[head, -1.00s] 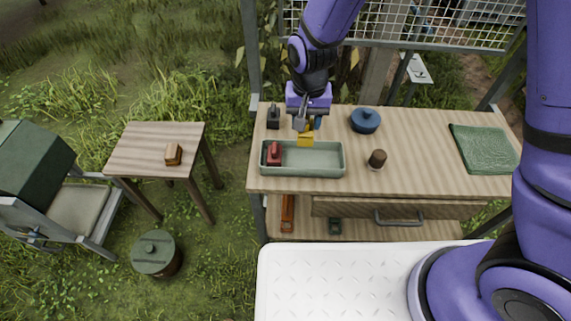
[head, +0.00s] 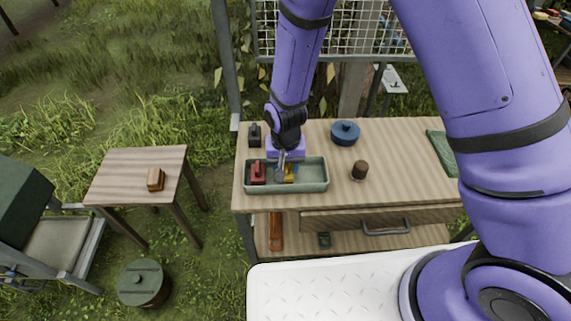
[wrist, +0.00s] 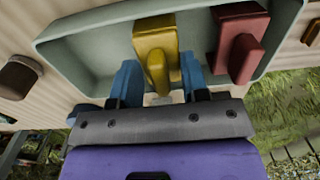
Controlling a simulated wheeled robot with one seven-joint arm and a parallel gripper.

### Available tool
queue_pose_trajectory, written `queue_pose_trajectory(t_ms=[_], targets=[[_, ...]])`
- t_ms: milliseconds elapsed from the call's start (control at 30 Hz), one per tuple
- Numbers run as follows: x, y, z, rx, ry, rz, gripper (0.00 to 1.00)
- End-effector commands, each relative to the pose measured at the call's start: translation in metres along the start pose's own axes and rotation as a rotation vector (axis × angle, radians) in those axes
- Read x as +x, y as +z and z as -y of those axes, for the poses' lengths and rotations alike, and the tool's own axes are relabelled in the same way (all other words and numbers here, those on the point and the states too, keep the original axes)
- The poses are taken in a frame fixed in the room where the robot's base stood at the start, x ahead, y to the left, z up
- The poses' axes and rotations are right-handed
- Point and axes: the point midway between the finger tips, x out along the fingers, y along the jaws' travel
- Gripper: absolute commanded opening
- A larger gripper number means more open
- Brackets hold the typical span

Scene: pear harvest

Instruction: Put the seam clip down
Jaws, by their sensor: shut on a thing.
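The seam clip appears to be the yellow block-shaped piece (head: 290,174) with a raised grip. My gripper (head: 284,174) is shut on that grip, pointing down inside the tray. In the wrist view the yellow clip (wrist: 156,42) sits between the two blue fingers (wrist: 158,80). The grey-green tray (head: 312,188) is on the wooden bench. The yellow clip is inside its walls, near the middle; I cannot tell whether it touches the floor. A similar red clip (head: 258,174) stands in the tray's left end, apart from the yellow one.
A dark clip-like piece (head: 255,136) stands behind the tray. A blue lidded pot (head: 345,133) and a brown cup (head: 360,171) stand to the right. The tray's right part is empty. A side table (head: 120,180) at left holds a small brown block (head: 155,180).

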Motion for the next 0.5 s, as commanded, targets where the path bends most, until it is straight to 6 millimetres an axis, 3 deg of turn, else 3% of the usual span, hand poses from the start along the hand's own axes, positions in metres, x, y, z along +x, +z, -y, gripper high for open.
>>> queue_pose_trajectory(t_ms=[267,300,400,500], targets=[[0.0022,0.0,0.0,0.0,0.0,0.0,0.19],[0.0023,-0.0001,0.0001,0.0,0.0,0.0,0.46],[0.0021,-0.0001,0.0,0.0,0.0,0.0,0.67],[0.002,-0.0001,0.0,0.0,0.0,0.0,0.67]])
